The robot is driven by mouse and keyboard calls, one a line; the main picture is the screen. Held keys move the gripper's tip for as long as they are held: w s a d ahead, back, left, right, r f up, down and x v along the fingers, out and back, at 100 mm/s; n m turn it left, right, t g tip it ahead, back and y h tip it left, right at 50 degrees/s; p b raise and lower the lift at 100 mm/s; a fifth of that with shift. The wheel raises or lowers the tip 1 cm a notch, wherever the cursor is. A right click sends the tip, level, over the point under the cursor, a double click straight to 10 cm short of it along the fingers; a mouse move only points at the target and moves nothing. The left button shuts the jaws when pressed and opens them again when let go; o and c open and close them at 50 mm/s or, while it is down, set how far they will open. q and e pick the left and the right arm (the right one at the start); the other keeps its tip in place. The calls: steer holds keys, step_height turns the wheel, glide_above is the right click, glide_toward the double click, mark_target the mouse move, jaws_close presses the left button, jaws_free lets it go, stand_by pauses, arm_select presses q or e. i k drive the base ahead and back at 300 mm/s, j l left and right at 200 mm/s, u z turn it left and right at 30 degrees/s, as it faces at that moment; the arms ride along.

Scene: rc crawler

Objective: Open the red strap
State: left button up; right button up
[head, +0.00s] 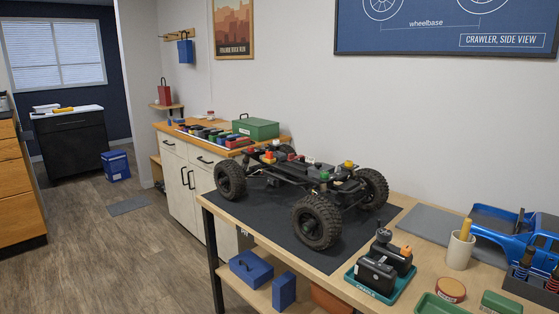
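An RC crawler chassis (310,170) without a body stands on a dark mat (270,212) on the wooden workbench. Its large black wheels rest on the mat, with the near front wheel (317,221) closest to me. Small red, yellow and white parts sit on top of the chassis. A red piece (269,157) shows near its left end, but it is too small to tell whether it is the red strap or whether a strap is open or shut. Neither of my grippers is in view.
A teal tray (372,291) with black devices, a cream cup (459,252) and a blue truck body (515,235) occupy the bench's right side. Blue boxes (251,268) sit on the shelf below. A counter behind holds a green case (256,128). The floor at left is mostly clear.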

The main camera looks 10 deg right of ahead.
mark_target(291, 156)
steer(key=i+j, duration=0.3)
steer(key=i+j+u, duration=0.15)
steer(key=i+j, duration=0.15)
steer(key=i, duration=0.2)
